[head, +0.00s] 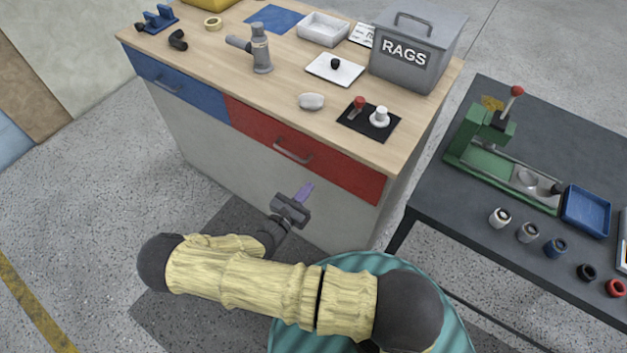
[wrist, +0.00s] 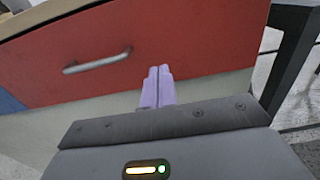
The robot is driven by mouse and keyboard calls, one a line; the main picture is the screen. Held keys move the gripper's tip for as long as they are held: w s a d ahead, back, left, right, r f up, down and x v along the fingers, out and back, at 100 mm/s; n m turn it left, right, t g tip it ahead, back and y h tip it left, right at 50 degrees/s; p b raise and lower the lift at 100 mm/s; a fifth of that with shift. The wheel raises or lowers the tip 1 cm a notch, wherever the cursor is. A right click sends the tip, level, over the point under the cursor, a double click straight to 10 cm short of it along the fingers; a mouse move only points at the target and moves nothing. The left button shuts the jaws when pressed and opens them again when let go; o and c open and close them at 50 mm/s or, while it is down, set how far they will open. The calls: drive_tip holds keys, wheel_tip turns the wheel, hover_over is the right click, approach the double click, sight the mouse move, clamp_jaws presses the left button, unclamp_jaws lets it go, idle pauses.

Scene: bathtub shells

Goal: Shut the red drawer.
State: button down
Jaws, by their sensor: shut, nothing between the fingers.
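The red drawer (head: 300,145) is in the right half of the wooden bench's front in the head view. Its front looks flush or nearly flush with the blue drawer beside it; a small gap cannot be ruled out. Its silver bar handle (head: 293,153) sits mid-front. In the wrist view the red front (wrist: 190,45) fills the upper part, with the handle (wrist: 97,62) left of my fingers. My gripper (head: 307,188) is shut and empty, its lilac fingers together. The fingertips (wrist: 159,70) point at the lower part of the drawer front, right of the handle; contact cannot be told.
The blue drawer (head: 178,85) is to the left. The bench top (head: 215,65) holds a grey RAGS bin (head: 415,50), a black pad with knobs (head: 369,122) and other items. A dark table (head: 440,185) stands close on the right. Floor to the left (head: 90,180) is clear.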

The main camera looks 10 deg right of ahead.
drive_tip(key=shift+b+v, duration=0.5)
drive_tip(key=shift+v, duration=2.6)
drive_tip(key=s+d+r+m+g+y+p, duration=0.1)
drive_tip(key=s+d+r+m+g+y, duration=0.15)
drive_tip(key=d+r+m+g, duration=0.35)
drive_tip(key=s+d+r+m+g+y+p, duration=0.15)
drive_tip(key=s+r+m+g, duration=0.25)
drive_tip(key=m+g, duration=0.4)
drive_tip(key=d+r+m+t+y, duration=0.2)
drive_tip(key=r+m+y, duration=0.2)
drive_tip(key=r, duration=0.5)
drive_tip(key=s+d+r+m+t+y, duration=0.1)
drive_tip(key=r+m+t+y, duration=0.1)
drive_tip(key=r+m+y, duration=0.3)
wheel_tip(320, 180, up, 4)
drive_tip(key=m, duration=0.3)
drive_tip(key=shift+d+m+p, duration=0.4)
